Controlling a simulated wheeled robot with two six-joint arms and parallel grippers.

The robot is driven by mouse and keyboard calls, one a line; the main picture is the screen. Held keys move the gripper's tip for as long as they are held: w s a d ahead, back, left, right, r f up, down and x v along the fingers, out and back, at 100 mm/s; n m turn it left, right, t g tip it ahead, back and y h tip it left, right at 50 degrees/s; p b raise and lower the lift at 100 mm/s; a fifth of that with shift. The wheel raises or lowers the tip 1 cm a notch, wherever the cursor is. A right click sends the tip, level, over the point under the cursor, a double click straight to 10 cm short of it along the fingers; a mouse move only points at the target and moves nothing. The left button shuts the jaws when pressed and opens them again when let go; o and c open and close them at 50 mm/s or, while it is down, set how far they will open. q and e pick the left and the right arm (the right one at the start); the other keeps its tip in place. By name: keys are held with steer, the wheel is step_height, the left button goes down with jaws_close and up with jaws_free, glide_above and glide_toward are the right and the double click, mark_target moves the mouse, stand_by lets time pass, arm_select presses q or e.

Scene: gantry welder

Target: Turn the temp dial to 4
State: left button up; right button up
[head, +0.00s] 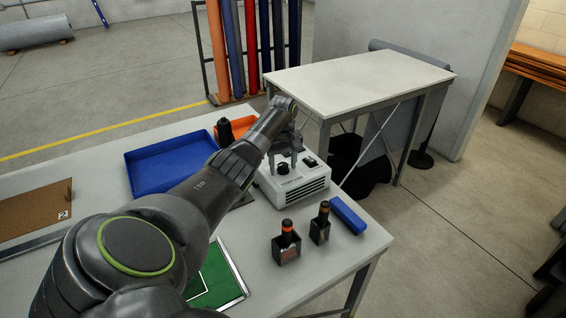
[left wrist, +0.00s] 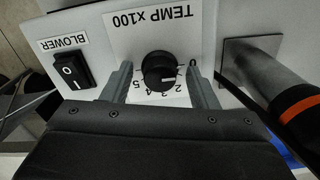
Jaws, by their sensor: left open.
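The temp dial (left wrist: 158,72) is a round black knob on a white panel labelled TEMP x100, with numbers around it, in the left wrist view. The panel appears upside down there. A pale mark shows on the dial's face, but I cannot tell exactly which number it points at. My left gripper (head: 284,155) is open, with one finger on each side of the dial and visible gaps to it. My right gripper is not in view.
A black BLOWER switch (left wrist: 75,69) is beside the dial. A blue tray (head: 140,178), an orange bin (head: 240,124) and a green mat (head: 222,268) share the table.

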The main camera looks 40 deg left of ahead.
arm_select(q)
steer(key=shift+c, duration=0.2)
steer(key=c, duration=0.9)
steer(key=shift+c, duration=0.2)
